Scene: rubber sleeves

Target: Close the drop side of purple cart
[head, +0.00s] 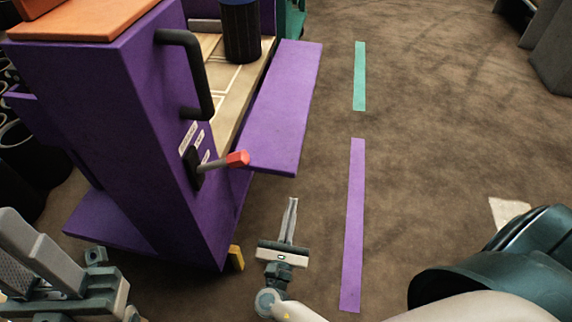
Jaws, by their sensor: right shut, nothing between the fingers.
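The purple cart (120,120) stands at the left, with a black handle (205,75) on its near end panel. Its drop side (280,105) is a flat purple panel that sticks out to the right of the wooden deck (228,95), lowered and roughly level. A lever with a red knob (238,159) juts from the end panel near the drop side's near corner. My right gripper (293,200) is shut and empty, below and apart from the drop side's near edge. Grey parts of my left arm show at the lower left; whether its fingers are open cannot be made out.
A dark ribbed cylinder (240,30) stands on the deck. A purple strip (354,220) and a green strip (360,75) mark the brown floor right of the cart. Black cylinders (22,150) are at the far left. The floor beyond the strips is mostly clear.

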